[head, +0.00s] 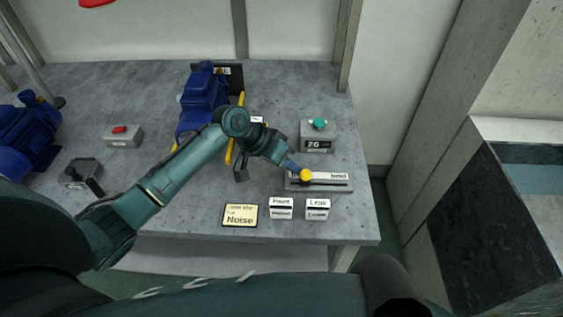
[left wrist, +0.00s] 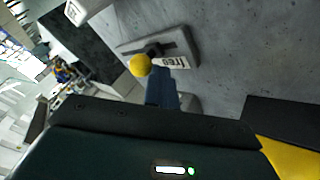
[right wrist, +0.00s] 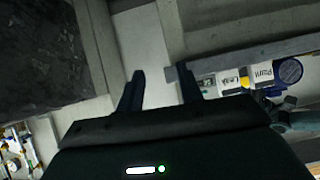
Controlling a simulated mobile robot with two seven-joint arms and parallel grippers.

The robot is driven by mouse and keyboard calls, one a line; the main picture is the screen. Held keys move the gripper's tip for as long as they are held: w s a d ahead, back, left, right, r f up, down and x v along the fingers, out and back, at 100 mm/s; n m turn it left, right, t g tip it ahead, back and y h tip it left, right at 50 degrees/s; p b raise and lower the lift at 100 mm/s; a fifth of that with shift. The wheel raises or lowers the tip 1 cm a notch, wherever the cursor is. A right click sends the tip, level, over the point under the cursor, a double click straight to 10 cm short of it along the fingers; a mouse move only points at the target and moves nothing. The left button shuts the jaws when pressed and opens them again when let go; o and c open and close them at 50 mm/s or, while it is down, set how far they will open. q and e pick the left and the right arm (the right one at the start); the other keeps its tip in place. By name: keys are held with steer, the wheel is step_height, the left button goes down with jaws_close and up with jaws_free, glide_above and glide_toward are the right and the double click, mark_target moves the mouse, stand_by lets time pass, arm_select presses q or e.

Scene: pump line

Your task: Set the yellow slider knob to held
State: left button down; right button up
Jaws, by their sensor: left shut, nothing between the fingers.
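The yellow slider knob (head: 305,175) sits toward the left part of the slot in its grey slider base (head: 345,187) on the table. The "held" label (head: 338,175) is at the right end of the slot, and the knob is apart from it. My left gripper (head: 293,166) is shut and empty, its tips just left of the knob. In the left wrist view the knob (left wrist: 140,65) shows beside the fingertips (left wrist: 160,78), with a "free" label (left wrist: 171,62) near them. I cannot tell whether they touch. My right gripper (right wrist: 160,85) is open and empty, away from the slider.
A box with a green button (head: 319,125) stands behind the slider. Two white label boxes (head: 281,208) (head: 317,208) and a "Noise" sign (head: 240,215) stand in front. A blue pump (head: 204,98) is behind my left arm. The table's right edge is near the slider.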

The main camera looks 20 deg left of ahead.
arm_select(q)
steer(key=d, duration=0.3)
steer(key=w+d, duration=0.1)
steer(key=d, duration=0.1)
steer(key=w+d+p, duration=0.1)
steer(key=d, duration=0.2)
steer(key=shift+w+d+r, duration=0.1)
steer(key=shift+w+d, duration=0.05)
steer(key=shift+d, duration=0.15)
